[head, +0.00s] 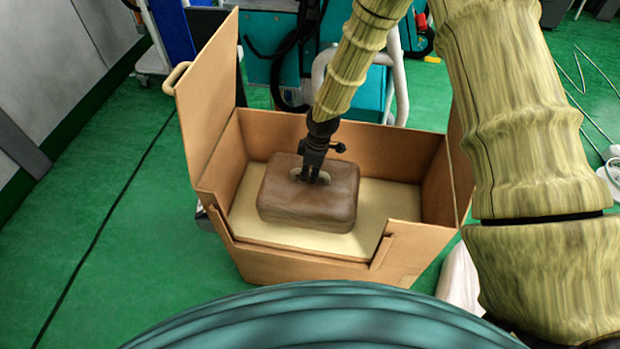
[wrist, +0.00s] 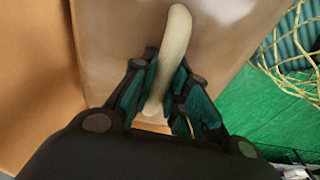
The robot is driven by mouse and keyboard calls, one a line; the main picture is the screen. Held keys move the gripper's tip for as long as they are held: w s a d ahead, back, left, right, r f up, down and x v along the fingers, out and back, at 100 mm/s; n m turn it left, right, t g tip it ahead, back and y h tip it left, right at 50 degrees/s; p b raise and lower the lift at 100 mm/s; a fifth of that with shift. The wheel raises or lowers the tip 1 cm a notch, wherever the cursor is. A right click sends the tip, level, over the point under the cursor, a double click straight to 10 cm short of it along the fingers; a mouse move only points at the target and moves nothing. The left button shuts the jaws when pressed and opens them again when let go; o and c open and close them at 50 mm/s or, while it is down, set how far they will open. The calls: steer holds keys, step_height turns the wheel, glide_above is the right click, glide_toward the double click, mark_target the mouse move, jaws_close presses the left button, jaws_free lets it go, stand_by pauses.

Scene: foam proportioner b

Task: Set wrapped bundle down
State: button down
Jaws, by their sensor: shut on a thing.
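The wrapped bundle (head: 308,203) is a brown, rounded block inside the open cardboard box (head: 255,262). It is over the pale board or padding (head: 365,215) at the box bottom; I cannot tell whether it touches it. My gripper (head: 314,178) points down at the bundle's top and is shut on its pale handle. In the wrist view the handle (wrist: 172,55) is a cream curved bar passing between my gripper's fingers (wrist: 160,105). The bundle's smooth tan top (wrist: 120,30) fills much of that view. The bundle's underside is hidden.
The box has tall walls, an upright flap (head: 208,105) at left and a low cut-out front edge. Teal equipment (head: 270,45) with a white tube frame (head: 402,85) stands behind. Green floor (head: 110,215) is open to the left. Thin cables lie at right.

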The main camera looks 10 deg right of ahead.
steer(key=shift+f+p, duration=0.35)
steer(key=shift+f, duration=1.5)
steer(key=c, duration=1.4)
jaws_free()
steer(key=shift+s+d+r+b, duration=0.15)
steer(key=shift+d+r+b, duration=0.2)
steer(key=shift+r, duration=1.65)
steer(key=shift+s+d+r+b, duration=0.15)
steer(key=shift+r+b, duration=0.35)
steer(key=shift+r, duration=1.55)
steer(key=shift+s+d+r+b, duration=0.1)
steer(key=shift+d+r+b, duration=0.3)
steer(key=shift+r, duration=1.6)
